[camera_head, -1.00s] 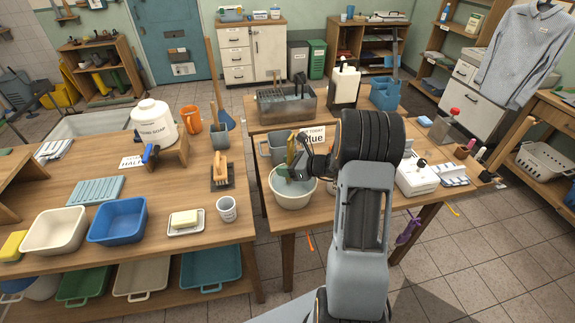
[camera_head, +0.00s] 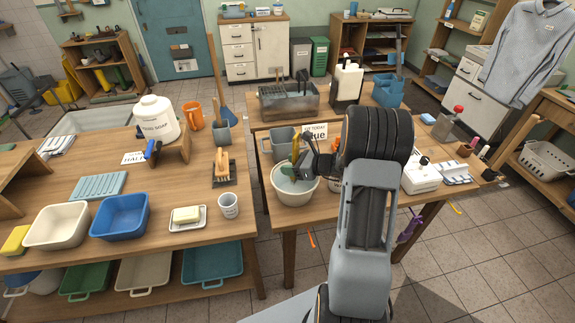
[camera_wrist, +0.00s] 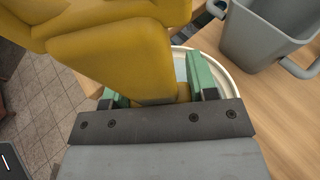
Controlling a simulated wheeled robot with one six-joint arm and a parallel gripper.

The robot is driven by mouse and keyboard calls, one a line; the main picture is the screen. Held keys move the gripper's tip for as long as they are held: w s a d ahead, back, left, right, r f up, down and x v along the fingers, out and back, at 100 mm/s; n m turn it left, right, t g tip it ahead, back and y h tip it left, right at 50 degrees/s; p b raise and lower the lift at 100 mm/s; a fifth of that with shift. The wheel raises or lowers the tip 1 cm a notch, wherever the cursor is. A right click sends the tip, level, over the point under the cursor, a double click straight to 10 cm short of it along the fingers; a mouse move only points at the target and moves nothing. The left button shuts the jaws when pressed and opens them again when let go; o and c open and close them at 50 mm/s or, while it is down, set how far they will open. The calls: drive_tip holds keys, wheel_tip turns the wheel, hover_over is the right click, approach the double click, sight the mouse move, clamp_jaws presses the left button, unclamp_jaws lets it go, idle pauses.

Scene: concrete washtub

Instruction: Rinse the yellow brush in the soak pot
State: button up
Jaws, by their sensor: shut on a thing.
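The soak pot (camera_head: 292,197) is a round cream bowl with water in it, on the right-hand table. My gripper (camera_head: 300,171) is over the pot and shut on the yellow brush (camera_head: 296,147). In the wrist view the yellow brush (camera_wrist: 115,60) fills the upper left, held between the green finger pads of my gripper (camera_wrist: 155,92). Part of the pot's pale rim (camera_wrist: 220,66) shows behind the brush and fingers. The brush's lower end is hidden, so I cannot tell whether it touches the water.
A grey pot (camera_head: 281,143) stands close behind the soak pot; it also shows in the wrist view (camera_wrist: 262,35). A sign card (camera_head: 314,131) and a metal basin (camera_head: 288,104) are further back. A white box (camera_head: 420,178) is right of my arm.

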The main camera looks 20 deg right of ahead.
sight(298, 149)
drive_tip(key=shift+r, duration=0.1)
drive_tip(key=shift+r+p, duration=2.4)
drive_tip(key=shift+r, duration=0.9)
